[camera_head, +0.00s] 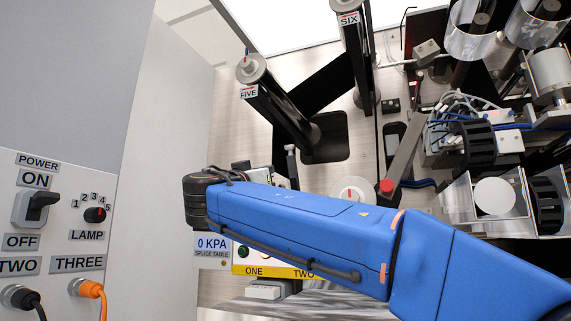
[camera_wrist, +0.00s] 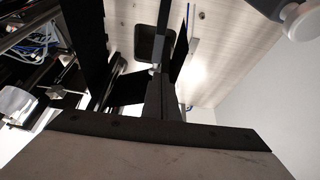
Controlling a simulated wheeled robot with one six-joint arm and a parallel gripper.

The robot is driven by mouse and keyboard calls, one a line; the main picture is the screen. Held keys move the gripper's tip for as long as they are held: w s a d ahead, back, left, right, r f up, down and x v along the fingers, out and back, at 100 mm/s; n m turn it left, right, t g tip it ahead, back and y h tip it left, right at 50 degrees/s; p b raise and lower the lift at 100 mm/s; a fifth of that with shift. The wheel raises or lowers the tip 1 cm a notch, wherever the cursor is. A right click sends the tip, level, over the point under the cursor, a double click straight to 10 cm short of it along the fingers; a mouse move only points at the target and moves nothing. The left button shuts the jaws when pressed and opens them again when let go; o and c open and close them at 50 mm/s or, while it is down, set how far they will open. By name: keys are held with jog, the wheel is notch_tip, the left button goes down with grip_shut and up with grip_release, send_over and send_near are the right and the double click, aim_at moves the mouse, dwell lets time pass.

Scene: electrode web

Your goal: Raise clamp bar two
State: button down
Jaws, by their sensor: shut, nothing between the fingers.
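My gripper (camera_wrist: 160,72) shows in the wrist view, its dark fingers together with nothing held between them. In the head view my blue arm crosses the middle and hides most of the gripper. The yellow strip (camera_head: 241,269) with the labels ONE and TWO (camera_head: 303,274) shows below my arm. I cannot clearly pick out clamp bar two; the area above its label is covered by my arm. A grey bar (camera_head: 405,147) with a red knob (camera_head: 387,186) stands just beyond my arm; I cannot tell whether it is a clamp bar.
A splice table display (camera_head: 212,245) reads 0 KPA. Rollers FIVE (camera_head: 252,68) and SIX (camera_head: 346,5) stand at the back. Cables and rollers crowd the right. A control panel (camera_head: 60,215) with a power switch and lamp knob is at the left.

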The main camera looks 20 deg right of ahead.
aim_at(289, 159)
jog(key=x, duration=1.4)
jog(key=shift+r+x, duration=0.15)
jog(key=shift+x, duration=1.25)
jog(key=shift+r+x, duration=0.15)
jog(key=shift+x, duration=1.25)
jog(key=shift+a, duration=0.1)
jog(key=shift+s+f, duration=0.15)
